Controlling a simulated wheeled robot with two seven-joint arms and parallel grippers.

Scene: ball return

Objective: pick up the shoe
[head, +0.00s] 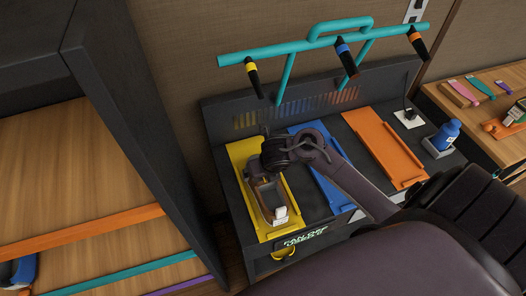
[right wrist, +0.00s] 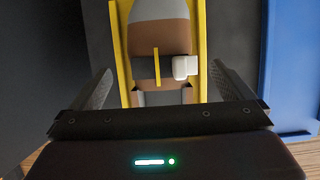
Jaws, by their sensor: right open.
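A brown and grey shoe (head: 268,207) with a white tag lies on the yellow tray (head: 280,234) on the dark counter. In the right wrist view the shoe (right wrist: 160,38) lies ahead, with a yellow strip across it and the white tag on its right. My right gripper (right wrist: 160,72) is open, with one finger on each side of the shoe's near part. I cannot tell whether either finger touches it. In the head view my right wrist is over the far end of the yellow tray, and the fingertips are hard to make out. My left gripper is out of view.
A blue tray (head: 318,178) and an orange tray (head: 385,148) lie to the right. A teal rail (head: 290,50) with hanging dark handles runs above the counter. A dark shelf unit (head: 140,120) stands close on the left.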

